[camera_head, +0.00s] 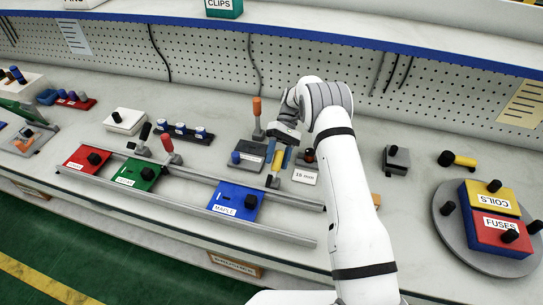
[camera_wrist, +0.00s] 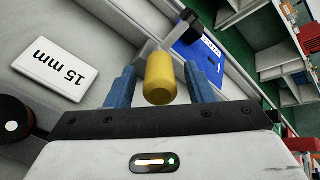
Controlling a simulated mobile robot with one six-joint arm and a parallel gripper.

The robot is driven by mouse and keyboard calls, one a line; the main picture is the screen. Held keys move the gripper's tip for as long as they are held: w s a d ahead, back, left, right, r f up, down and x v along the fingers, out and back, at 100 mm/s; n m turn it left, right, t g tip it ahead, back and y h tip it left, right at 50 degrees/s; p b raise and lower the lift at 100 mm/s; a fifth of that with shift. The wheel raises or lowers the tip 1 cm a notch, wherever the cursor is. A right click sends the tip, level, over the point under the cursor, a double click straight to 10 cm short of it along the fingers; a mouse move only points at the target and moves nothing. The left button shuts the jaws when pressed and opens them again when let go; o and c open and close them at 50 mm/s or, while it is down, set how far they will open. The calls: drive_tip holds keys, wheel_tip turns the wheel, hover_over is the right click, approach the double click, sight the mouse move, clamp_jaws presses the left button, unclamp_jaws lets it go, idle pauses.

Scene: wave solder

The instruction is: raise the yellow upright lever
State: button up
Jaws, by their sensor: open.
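The yellow lever (camera_head: 278,161) stands upright on a small grey bracket by the rails, near the middle of the bench. In the wrist view its yellow grip (camera_wrist: 160,78) is between my two blue fingers, with a visible gap on each side. My gripper (camera_head: 278,156) is open around the grip, and it also shows in the wrist view (camera_wrist: 162,88). The lever's grey stem (camera_wrist: 147,51) runs away behind the grip. In the head view my fingers and arm partly hide the lever.
An orange-handled lever (camera_head: 257,106) stands just behind my gripper. A blue plate (camera_head: 231,196) lies on the rails at front left, beyond it a green plate (camera_head: 137,176) and red-handled lever (camera_head: 167,143). A 15 mm label block (camera_head: 305,178) sits close right.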

wheel_tip(320, 180, up, 10)
drive_tip(key=shift+r+p, duration=0.1)
drive_tip(key=shift+p, duration=0.35)
drive_tip(key=shift+c, duration=0.3)
